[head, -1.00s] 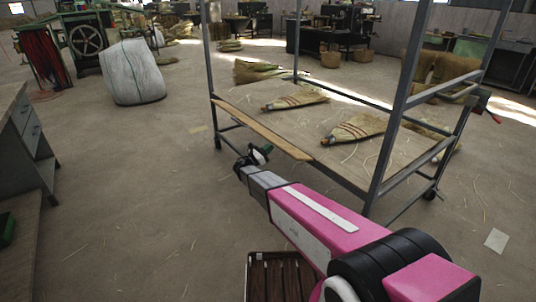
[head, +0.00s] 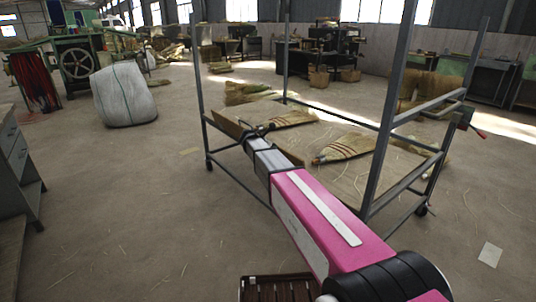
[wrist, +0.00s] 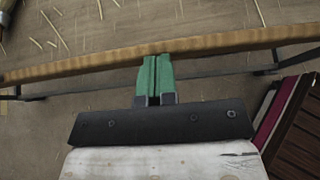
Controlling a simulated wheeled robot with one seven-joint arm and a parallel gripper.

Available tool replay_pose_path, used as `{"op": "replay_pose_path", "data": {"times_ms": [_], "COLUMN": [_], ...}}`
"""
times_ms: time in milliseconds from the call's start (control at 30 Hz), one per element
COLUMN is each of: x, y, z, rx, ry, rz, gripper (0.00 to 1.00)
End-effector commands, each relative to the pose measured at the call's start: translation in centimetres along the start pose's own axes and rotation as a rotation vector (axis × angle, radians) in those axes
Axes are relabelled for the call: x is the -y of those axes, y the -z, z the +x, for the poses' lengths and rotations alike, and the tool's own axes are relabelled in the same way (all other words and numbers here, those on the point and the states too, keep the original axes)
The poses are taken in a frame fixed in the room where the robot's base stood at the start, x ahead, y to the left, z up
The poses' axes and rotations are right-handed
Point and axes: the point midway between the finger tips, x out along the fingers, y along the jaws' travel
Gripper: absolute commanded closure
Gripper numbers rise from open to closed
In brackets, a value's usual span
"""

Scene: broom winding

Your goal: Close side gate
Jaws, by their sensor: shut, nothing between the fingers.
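The side gate (head: 230,123) is a brown wooden board along the near left side of a grey metal-framed cart (head: 376,150). Its left part shows tilted up in the head view, and my arm hides the rest. In the wrist view the gate's edge (wrist: 230,43) runs across the picture. My gripper (wrist: 154,60) has green fingers pressed together with nothing between them. The fingertips meet the gate's edge and seem to touch it from outside. In the head view my gripper (head: 258,128) is at the gate, partly hidden.
A broom (head: 345,148) lies on the cart's deck, with another broom (head: 292,118) behind it. A white sack (head: 123,96) stands at the back left, and a grey drawer cabinet (head: 18,165) at the left edge.

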Motion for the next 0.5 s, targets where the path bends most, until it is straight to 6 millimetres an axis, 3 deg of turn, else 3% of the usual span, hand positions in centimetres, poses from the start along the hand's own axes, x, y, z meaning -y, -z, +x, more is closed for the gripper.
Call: {"op": "replay_pose_path", "data": {"times_ms": [200,500], "x": [-0.1,0.0], "y": [-1.4,-2.3], "z": [1.2,2.2], "rx": [-0.125,-0.125], "ry": [0.001,0.001], "rz": [0.002,0.001], "gripper": [1.00,1.00]}}
